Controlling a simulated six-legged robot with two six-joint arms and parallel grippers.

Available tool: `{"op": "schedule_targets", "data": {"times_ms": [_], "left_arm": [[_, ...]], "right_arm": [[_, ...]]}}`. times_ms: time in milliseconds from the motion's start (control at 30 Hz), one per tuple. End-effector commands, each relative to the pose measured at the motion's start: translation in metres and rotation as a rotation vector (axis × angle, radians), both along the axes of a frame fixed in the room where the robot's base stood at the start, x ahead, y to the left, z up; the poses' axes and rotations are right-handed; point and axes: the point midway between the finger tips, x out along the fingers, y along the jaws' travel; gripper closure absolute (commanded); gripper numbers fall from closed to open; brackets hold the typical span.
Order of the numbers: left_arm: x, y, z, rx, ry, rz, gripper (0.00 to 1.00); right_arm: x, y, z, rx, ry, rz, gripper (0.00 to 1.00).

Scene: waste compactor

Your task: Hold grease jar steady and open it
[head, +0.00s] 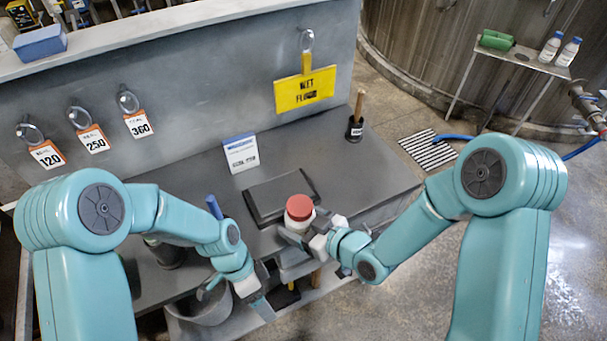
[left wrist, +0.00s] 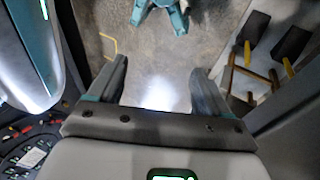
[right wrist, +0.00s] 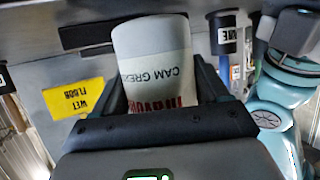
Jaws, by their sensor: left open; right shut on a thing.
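The grease jar (head: 299,217) is a white jar with a red lid (head: 299,207), standing upright near the front edge of the grey bench in the head view. In the right wrist view the jar (right wrist: 155,65) fills the space between the fingers, and its label reads "CAM GREASE" upside down. My right gripper (head: 308,234) is shut on the jar's body from the right. The lid is on the jar. My left gripper (head: 262,300) is open and empty, low at the bench's front edge, left of and below the jar. In the left wrist view its fingers (left wrist: 155,85) are apart over bare floor.
A dark flat pad (head: 265,212) lies behind the jar. A white sign card (head: 241,153) and a dark pot with a wooden handle (head: 355,128) stand farther back. A grey bucket (head: 205,308) is below my left forearm. Tags and a yellow sign (head: 305,90) hang on the back panel.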

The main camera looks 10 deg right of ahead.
Motion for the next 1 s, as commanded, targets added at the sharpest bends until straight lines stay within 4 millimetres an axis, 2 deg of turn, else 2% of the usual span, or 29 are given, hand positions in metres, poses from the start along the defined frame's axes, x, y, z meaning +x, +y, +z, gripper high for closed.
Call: {"op": "schedule_targets", "data": {"times_ms": [33,167,367,400,500,633,800,900,1000], "left_arm": [[0.007,-0.009,0.018,-0.044,-0.012,-0.158,0.22],[0.014,-0.028,0.070,-0.196,-0.006,-0.602,0.22],[0.021,-0.054,0.171,-0.459,-0.006,-1.262,0.22],[0.030,-0.061,0.190,-0.459,-0.043,-1.369,0.22],[0.065,-0.078,0.219,-0.334,-0.194,-1.501,0.22],[0.102,-0.097,0.249,-0.174,-0.373,-1.543,0.22],[0.125,-0.110,0.273,-0.070,-0.501,-1.553,0.22],[0.130,-0.113,0.275,-0.048,-0.527,-1.553,0.22],[0.130,-0.113,0.265,-0.046,-0.528,-1.551,0.22]], "right_arm": [[0.000,0.000,0.001,0.000,-0.002,-0.001,1.00],[0.000,0.000,0.001,0.000,-0.002,-0.001,1.00],[0.000,0.000,0.001,0.000,-0.002,-0.001,1.00],[0.000,0.000,0.001,0.000,-0.002,-0.001,1.00],[0.000,0.000,0.001,0.000,-0.002,-0.001,1.00],[0.000,0.000,0.001,0.000,-0.002,-0.001,1.00],[0.000,0.000,0.001,0.000,-0.002,-0.001,1.00],[0.000,0.000,0.001,0.000,-0.002,-0.001,1.00],[0.000,0.000,0.001,0.000,-0.002,-0.001,1.00]]}}
